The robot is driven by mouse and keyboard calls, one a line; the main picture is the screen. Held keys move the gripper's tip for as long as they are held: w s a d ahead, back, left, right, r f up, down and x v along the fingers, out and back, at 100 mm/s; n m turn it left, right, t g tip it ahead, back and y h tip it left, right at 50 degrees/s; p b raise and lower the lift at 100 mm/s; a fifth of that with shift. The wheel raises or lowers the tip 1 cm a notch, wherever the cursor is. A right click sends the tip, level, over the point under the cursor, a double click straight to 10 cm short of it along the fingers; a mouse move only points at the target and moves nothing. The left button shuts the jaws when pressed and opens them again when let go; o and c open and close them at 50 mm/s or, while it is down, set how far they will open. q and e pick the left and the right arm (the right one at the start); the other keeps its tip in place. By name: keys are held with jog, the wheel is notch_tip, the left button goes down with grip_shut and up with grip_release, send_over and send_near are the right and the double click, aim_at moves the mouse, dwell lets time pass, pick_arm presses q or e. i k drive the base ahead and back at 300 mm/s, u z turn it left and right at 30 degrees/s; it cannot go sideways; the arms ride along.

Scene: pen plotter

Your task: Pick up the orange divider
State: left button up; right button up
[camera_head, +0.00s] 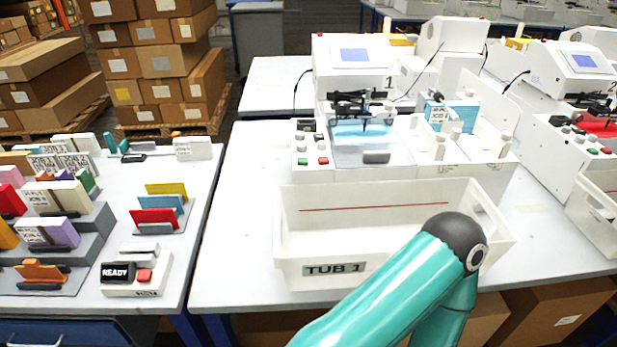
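The orange divider (40,270) stands in a dark slotted holder at the front left of the left table, near its front edge. Its upper edge is stepped and it leans a little. Neither gripper is in view. Only a teal link and dark elbow of one of my arms show, at the lower right in front of the tub, well away from the orange divider.
Red (155,217), blue (167,203) and yellow (167,189) dividers stand right of the stepped rack. A READY box (137,284) sits beside the orange divider. White TUB 1 (300,245) and a plotter (350,55) occupy the right table. A gap separates the tables.

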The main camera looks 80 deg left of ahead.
aim_at(32, 271)
jog(key=i, duration=0.2)
jog(key=u, duration=3.3)
jog(key=i, duration=0.35)
jog(key=u, duration=1.9)
jog(key=k, duration=0.5)
jog(key=u, duration=0.45)
jog(key=i, duration=1.55)
jog(key=z, duration=0.5)
